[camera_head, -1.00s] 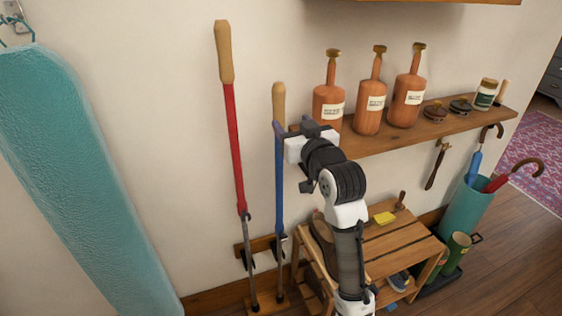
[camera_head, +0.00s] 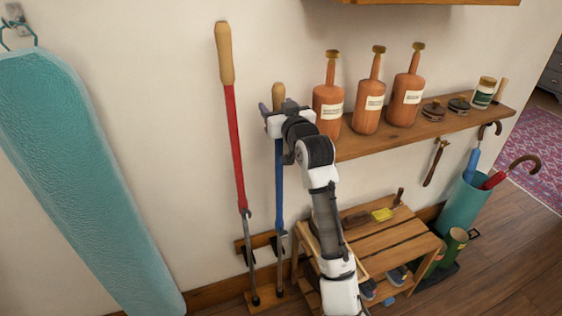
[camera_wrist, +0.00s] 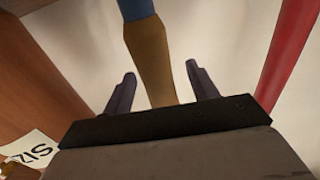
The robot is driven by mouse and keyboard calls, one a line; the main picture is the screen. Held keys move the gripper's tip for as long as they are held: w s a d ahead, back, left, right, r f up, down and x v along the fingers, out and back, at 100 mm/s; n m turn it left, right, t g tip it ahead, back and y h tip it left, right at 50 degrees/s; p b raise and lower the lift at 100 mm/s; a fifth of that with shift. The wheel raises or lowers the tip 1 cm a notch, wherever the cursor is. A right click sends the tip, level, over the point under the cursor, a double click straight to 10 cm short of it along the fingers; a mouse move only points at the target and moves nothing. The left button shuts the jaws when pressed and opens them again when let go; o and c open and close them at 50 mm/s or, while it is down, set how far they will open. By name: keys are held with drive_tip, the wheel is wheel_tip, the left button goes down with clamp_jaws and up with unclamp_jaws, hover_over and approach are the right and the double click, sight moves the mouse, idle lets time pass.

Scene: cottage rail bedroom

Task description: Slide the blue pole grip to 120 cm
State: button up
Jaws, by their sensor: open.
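The blue pole (camera_head: 279,185) stands upright against the wall, with a tan wooden end (camera_head: 279,91) at its top. My gripper (camera_head: 277,106) is at the lower part of this wooden end, near where the blue begins. In the wrist view the wooden end (camera_wrist: 152,60) lies between the two open fingers (camera_wrist: 161,84), with a gap on each side. The blue part (camera_wrist: 136,8) shows only at the top edge there. My gripper hides part of the pole in the head view. No length marks are readable.
A taller red pole (camera_head: 236,150) stands close on the left. Brown bottles (camera_head: 328,105) stand on a wall shelf (camera_head: 400,135) close on the right. A slatted wooden rack (camera_head: 385,240) is below right. A teal ironing board (camera_head: 80,170) hangs at far left.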

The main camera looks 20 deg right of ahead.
drive_tip(key=c, duration=1)
drive_tip(key=shift+r+p, duration=5)
drive_tip(key=shift+r, duration=2.55)
drive_tip(key=o, duration=1.1)
drive_tip(key=shift+s, duration=0.1)
drive_tip(key=shift+s+d+b, duration=0.15)
drive_tip(key=shift+s+b, duration=0.7)
drive_tip(key=shift+s, duration=4.1)
drive_tip(key=shift+f, duration=0.15)
